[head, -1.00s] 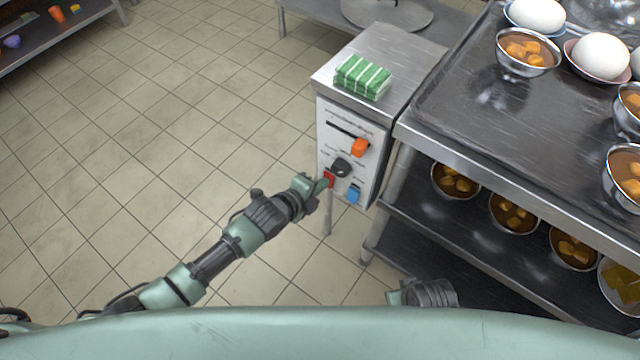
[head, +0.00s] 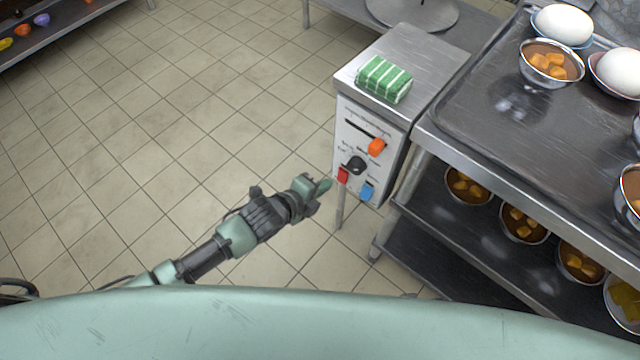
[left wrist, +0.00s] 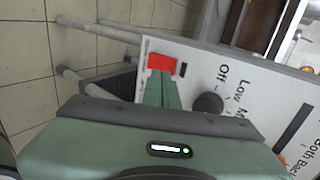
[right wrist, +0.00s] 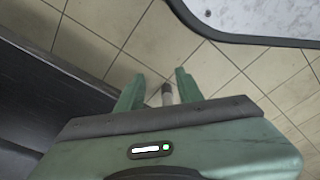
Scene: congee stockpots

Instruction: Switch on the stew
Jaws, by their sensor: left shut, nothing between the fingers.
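A white control panel (head: 352,135) is on the front of a metal cabinet. It carries an orange slider handle (head: 376,147), a black knob (head: 356,165), a red switch (head: 343,175) and a blue switch (head: 366,191). My left gripper (head: 326,186) is shut and empty, just left of the red switch, with a small gap. In the left wrist view the shut fingers (left wrist: 160,90) point at the red switch (left wrist: 161,62), with the black knob (left wrist: 208,103) to their right. My right gripper (right wrist: 158,88) is open, low over the floor, and shows only in the right wrist view.
A green striped packet (head: 384,79) lies on the cabinet top (head: 425,55). A metal shelf rack (head: 480,125) with bowls of brown food and white eggs stands close on the right. A round metal plate (head: 415,12) is behind.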

